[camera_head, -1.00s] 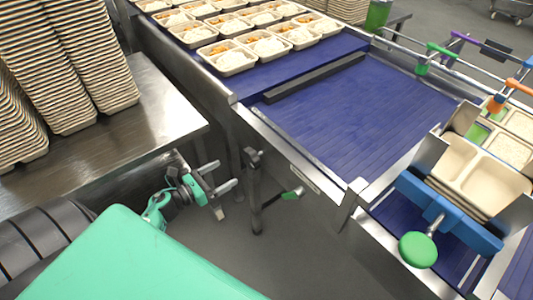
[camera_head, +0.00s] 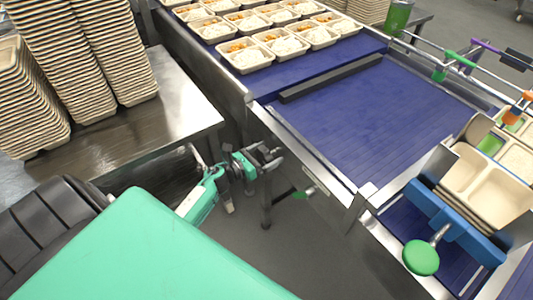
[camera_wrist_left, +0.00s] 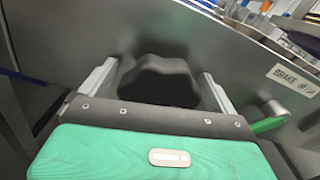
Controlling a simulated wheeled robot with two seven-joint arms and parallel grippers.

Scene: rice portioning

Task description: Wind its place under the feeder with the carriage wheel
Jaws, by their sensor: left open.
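The carriage wheel (camera_wrist_left: 160,82) is a dark lobed knob, seen in the left wrist view between the two fingers of my left gripper (camera_wrist_left: 159,72). The fingers are open on either side of it, with a gap showing at each side. The feeder (camera_head: 455,222), a blue holder with a stack of beige trays and a green knob, stands at the right. My right gripper is not in view.
A green brake lever (camera_head: 304,193) sticks out just right of the wheel; a brake label (camera_wrist_left: 292,78) shows above it. Tall tray stacks (camera_head: 95,55) stand on the steel table at left.

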